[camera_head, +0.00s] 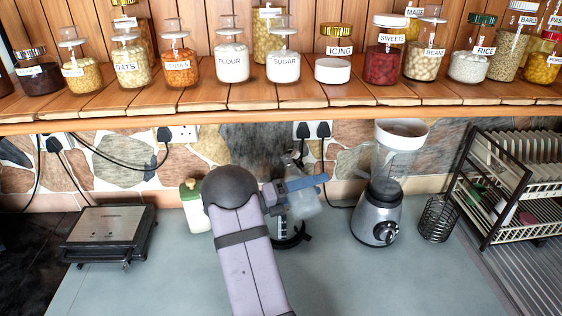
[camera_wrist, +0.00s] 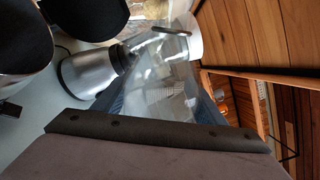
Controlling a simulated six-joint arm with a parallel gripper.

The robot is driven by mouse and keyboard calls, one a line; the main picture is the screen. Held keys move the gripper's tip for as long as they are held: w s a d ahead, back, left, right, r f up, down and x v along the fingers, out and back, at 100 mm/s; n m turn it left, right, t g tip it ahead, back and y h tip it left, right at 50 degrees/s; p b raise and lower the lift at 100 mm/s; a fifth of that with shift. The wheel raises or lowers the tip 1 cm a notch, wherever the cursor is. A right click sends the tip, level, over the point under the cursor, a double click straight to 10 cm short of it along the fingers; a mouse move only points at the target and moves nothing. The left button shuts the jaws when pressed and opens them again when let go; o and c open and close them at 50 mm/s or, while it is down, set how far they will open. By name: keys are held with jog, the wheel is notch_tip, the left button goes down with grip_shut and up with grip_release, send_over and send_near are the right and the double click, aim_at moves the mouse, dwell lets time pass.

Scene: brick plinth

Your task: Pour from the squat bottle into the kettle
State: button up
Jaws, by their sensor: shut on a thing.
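My gripper (camera_head: 296,187), with blue fingers, is shut on a clear squat bottle (camera_head: 305,206) above the counter. The bottle looks tilted; its mouth is hard to make out. In the wrist view the clear bottle (camera_wrist: 168,92) sits between the blue fingers (camera_wrist: 158,104). A dark-based kettle (camera_head: 291,240) with a marked window seems to stand just below the bottle, mostly hidden behind my arm. I cannot tell whether anything is running from the bottle.
A blender (camera_head: 378,215) stands right of the gripper, with a wire holder (camera_head: 437,220) and dish rack (camera_head: 515,195) beyond. A green-capped bottle (camera_head: 196,208) and a grill (camera_head: 110,232) are at left. A wooden shelf (camera_head: 230,112) of jars runs above.

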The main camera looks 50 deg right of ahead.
jog(key=shift+s+a+r+n+p, duration=0.15)
jog(key=shift+r+n+p, duration=0.8)
jog(key=shift+p, duration=1.15)
jog(key=shift+w+d+r+n+p, duration=0.25)
jog(key=shift+w+r+n+p, duration=0.15)
jog(key=shift+p, duration=0.5)
jog(key=shift+w+d+r+n, duration=0.15)
jog(key=shift+w+r+n, duration=0.05)
jog(key=shift+r+n, duration=0.25)
jog(key=shift+r+n, duration=0.9)
jog(key=shift+r, duration=0.55)
jog(key=shift+w+r+n+h, duration=0.1)
jog(key=shift+r+n+h, duration=0.2)
jog(key=shift+r+n, duration=0.1)
dwell(1.7)
jog(key=shift+f, duration=0.1)
jog(key=f+m, duration=0.2)
jog(key=f, duration=0.1)
jog(key=shift+s+f, duration=0.1)
jog(key=shift+s, duration=0.1)
jog(key=shift+w+f+m, duration=0.1)
jog(key=shift+f+m, duration=0.2)
